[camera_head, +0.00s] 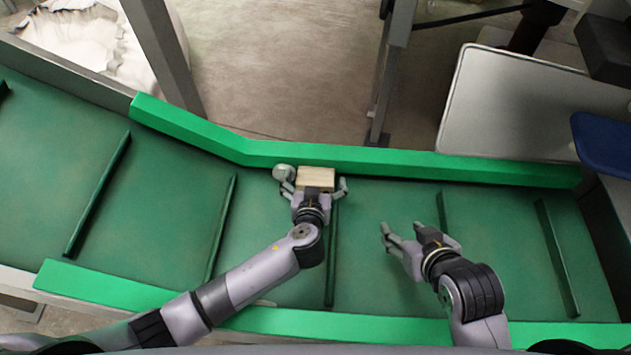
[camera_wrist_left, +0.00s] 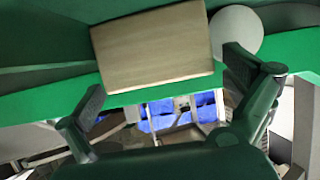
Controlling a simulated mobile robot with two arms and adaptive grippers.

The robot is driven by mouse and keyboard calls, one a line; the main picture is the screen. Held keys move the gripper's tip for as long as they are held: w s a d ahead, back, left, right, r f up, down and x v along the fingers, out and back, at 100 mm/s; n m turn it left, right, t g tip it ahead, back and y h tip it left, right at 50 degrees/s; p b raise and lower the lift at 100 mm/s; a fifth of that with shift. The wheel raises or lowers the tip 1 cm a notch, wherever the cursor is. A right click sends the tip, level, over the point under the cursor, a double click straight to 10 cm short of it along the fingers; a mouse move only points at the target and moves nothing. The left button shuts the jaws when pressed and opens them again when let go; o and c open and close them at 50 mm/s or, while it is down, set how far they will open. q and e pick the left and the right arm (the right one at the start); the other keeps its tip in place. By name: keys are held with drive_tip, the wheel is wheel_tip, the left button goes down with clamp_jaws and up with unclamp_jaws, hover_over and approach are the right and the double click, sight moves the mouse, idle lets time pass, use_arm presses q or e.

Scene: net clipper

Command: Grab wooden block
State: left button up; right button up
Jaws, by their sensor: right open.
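The wooden block (camera_head: 316,177) is pale and rectangular and lies on the green conveyor against its far rail. My left gripper (camera_head: 315,188) is open, with its fingers spread on either side of the block. In the left wrist view, the block (camera_wrist_left: 152,46) sits beyond and between the two fingers of my left gripper (camera_wrist_left: 165,82), with a gap on the right; contact on the left cannot be told. My right gripper (camera_head: 402,231) is open and empty above the belt, to the right.
A pale round object (camera_head: 283,172) sits just left of the block, close to the left gripper's finger; it also shows in the left wrist view (camera_wrist_left: 237,32). The green conveyor (camera_head: 170,215) has raised dark cross bars and bright green side rails (camera_head: 400,162). The belt around the right gripper is clear.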

use_arm(q)
drive_tip(key=c, duration=1.2)
drive_tip(key=shift+c, duration=0.4)
drive_tip(key=shift+r, duration=0.2)
